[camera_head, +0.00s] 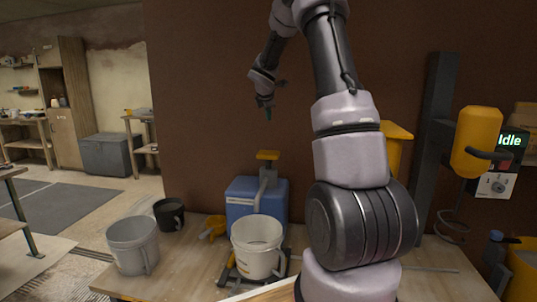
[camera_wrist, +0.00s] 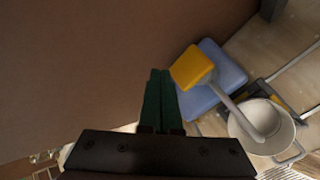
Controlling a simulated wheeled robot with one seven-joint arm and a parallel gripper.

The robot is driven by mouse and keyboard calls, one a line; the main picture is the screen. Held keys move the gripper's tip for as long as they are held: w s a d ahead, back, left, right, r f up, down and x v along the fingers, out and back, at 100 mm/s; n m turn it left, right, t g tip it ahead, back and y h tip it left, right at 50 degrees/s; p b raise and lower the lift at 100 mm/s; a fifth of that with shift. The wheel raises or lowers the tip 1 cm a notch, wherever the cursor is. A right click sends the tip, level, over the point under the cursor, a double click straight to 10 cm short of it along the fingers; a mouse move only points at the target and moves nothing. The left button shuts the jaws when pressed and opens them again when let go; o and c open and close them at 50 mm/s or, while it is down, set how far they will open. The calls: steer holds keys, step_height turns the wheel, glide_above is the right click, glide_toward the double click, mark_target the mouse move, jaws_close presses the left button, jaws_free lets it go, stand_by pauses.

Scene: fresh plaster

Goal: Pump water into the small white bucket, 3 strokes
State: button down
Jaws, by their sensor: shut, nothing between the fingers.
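The blue water container (camera_head: 240,198) stands on the bench against the brown wall, with a yellow pump handle (camera_head: 268,155) on its grey column. The small white bucket (camera_head: 257,262) stands upright in front of it. In the wrist view the pump's grey spout (camera_wrist: 235,108) reaches out over the white bucket (camera_wrist: 286,146); the water level cannot be told. My gripper (camera_head: 268,115) is shut and empty, in the air above the pump handle and apart from it. In the wrist view its green fingertips (camera_wrist: 160,72) lie left of the yellow handle (camera_wrist: 190,66) and the blue container (camera_wrist: 208,94).
A larger grey bucket (camera_head: 133,246) and a black bucket (camera_head: 169,214) stand left on the bench, with a yellow scoop (camera_head: 213,226) between them and the pump.

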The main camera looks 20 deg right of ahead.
steer(key=w+d+f+n, duration=0.1)
steer(key=w+f+n, duration=0.2)
steer(key=w+f, duration=0.1)
steer(key=shift+w+d+f, duration=0.3)
steer(key=shift+d+f, duration=0.1)
steer(key=shift+f, duration=0.15)
glide_toward(268, 151)
steer(key=shift+w+d+r+x, duration=0.1)
steer(key=shift+x, duration=0.7)
steer(key=shift+w+d+r+x, duration=0.1)
steer(key=shift+x, duration=0.75)
steer(key=shift+d+r+x, duration=0.1)
steer(key=shift+x, duration=0.7)
steer(key=shift+a+f, duration=0.15)
steer(key=shift+f, duration=0.25)
